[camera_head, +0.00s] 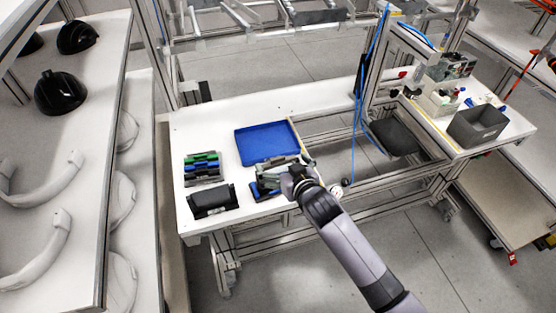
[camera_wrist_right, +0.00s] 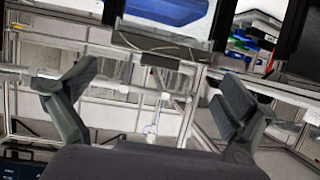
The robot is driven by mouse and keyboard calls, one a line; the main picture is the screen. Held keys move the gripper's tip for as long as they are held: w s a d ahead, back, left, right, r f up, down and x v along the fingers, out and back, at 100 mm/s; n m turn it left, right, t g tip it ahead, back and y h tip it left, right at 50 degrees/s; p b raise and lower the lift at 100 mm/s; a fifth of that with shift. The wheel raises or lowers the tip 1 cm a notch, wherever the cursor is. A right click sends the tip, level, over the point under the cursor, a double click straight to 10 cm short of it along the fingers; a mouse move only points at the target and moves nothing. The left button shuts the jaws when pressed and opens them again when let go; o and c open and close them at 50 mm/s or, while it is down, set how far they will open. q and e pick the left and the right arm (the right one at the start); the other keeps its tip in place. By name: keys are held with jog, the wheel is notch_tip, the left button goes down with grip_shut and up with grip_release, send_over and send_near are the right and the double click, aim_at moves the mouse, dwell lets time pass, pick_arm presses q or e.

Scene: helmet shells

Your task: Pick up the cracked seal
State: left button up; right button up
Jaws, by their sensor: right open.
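I cannot make out a cracked seal for sure in either view. My right gripper (camera_head: 272,175) is over the front edge of the white table, beside a dark fixture with blue parts (camera_head: 265,188), which it partly hides. In the right wrist view its two fingers (camera_wrist_right: 158,98) are wide apart with nothing gripped between them. Beyond them a thin grey curved strand (camera_wrist_right: 150,45) shows at a dark frame; I cannot tell what it is. My left gripper is in neither view.
A blue tray (camera_head: 267,143) lies on the white table (camera_head: 213,125). A rack with green and blue parts (camera_head: 202,168) and a dark block (camera_head: 212,201) stand to its left. Black helmet shells (camera_head: 61,92) sit on the left shelf. A grey bin (camera_head: 478,125) stands at right.

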aim_at(278, 160)
jog(key=shift+p+x, duration=0.3)
jog(key=shift+x, duration=1.65)
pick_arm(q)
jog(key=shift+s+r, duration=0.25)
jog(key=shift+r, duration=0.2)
pick_arm(e)
jog(key=c, duration=0.6)
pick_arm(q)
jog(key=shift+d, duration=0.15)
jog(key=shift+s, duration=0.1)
